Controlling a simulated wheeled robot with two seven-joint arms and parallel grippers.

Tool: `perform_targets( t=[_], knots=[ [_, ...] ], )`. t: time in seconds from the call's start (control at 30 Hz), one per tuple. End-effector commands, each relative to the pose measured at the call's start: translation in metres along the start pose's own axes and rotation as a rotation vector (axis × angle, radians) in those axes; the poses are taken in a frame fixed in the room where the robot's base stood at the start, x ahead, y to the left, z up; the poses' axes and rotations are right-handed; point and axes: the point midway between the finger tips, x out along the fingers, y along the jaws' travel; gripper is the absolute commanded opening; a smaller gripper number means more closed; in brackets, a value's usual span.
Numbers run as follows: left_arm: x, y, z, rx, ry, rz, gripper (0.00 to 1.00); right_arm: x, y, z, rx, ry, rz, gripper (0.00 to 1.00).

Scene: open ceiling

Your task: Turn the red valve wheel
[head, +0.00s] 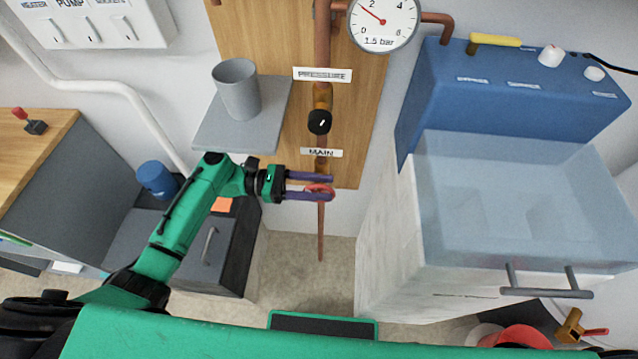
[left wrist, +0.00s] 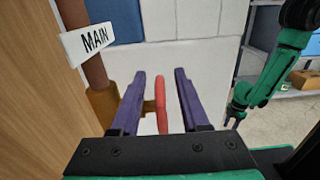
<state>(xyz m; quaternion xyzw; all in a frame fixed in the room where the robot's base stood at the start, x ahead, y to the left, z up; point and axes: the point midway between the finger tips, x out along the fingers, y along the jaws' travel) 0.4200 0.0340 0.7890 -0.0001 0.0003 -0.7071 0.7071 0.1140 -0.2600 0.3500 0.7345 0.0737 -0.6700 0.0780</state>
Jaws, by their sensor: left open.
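The red valve wheel (head: 322,189) sits on the copper pipe below the MAIN label (head: 321,153). My left gripper (head: 311,187) reaches it from the left, with its purple fingers open around the wheel. In the left wrist view the wheel (left wrist: 160,104) shows nearly edge-on between the two fingers of the left gripper (left wrist: 159,103), with a gap on each side. The fingers hide part of the wheel in the head view. My right gripper (left wrist: 233,117) shows small at the right of the left wrist view, away from the wheel; its jaw state is unclear.
A black knob (head: 319,122) and a pressure gauge (head: 383,20) are on the pipe above. A grey cup (head: 237,88) stands on a grey shelf (head: 212,137) left of the pipe. A blue machine (head: 470,85) with a clear tank (head: 520,205) stands at right.

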Motion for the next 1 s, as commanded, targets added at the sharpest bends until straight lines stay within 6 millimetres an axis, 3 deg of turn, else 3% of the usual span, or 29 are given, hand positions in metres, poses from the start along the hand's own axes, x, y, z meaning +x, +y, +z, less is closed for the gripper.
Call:
perform_targets(
  t=[0.13,0.23,0.27,0.67,1.0],
  knots=[
    [0.0,0.0,0.0,0.0,0.0,0.0,0.41,0.0,0.0,0.0,0.0,0.0,0.0,0.5],
    [-0.001,0.0,0.0,0.001,0.0,0.0,0.03,0.0,0.0,0.0,0.0,0.0,0.0,0.5],
    [-0.001,0.0,0.0,0.001,0.0,0.0,0.0,0.0,0.0,0.0,0.0,0.0,0.0,0.5],
    [-0.002,0.001,-0.003,0.0,-0.038,0.002,0.0,0.008,-0.001,0.001,0.0,0.001,-0.001,0.5],
    [-0.008,0.001,-0.008,0.0,-0.242,0.002,0.0,0.04,-0.001,0.004,0.0,0.001,-0.001,0.5]
  ],
)
